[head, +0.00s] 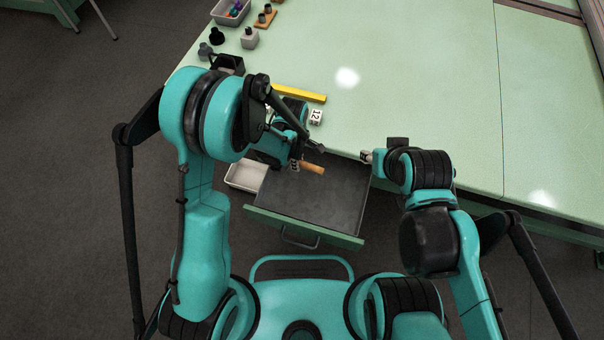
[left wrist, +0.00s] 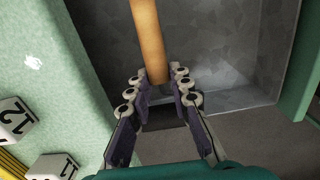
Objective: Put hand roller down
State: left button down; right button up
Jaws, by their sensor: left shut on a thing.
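The hand roller shows as a light wooden handle (head: 312,168) in the head view, above the open drawer (head: 335,200). In the left wrist view the handle (left wrist: 148,38) runs from the top edge down to between the fingertips. My left gripper (head: 296,163) is shut on the hand roller, over the drawer's grey floor; its fingers (left wrist: 162,90) show in the left wrist view. The rest of the roller is hard to make out. My right gripper (head: 366,156) is by the table's front edge, right of the drawer, and its jaws are too small to read.
The green table (head: 420,80) is largely clear in the middle. A yellow bar (head: 300,93) and a numbered white block (head: 315,117) lie near its front left edge. A white tray (head: 246,176) is left of the drawer. Small items and a bin (head: 230,14) stand at the back left.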

aim_at(298, 175)
pick_arm(q)
notch_tip(298, 175, down, 6)
jog(key=shift+b, duration=0.9)
jog(key=shift+f, duration=0.15)
jog(key=c, duration=1.4)
grip_release()
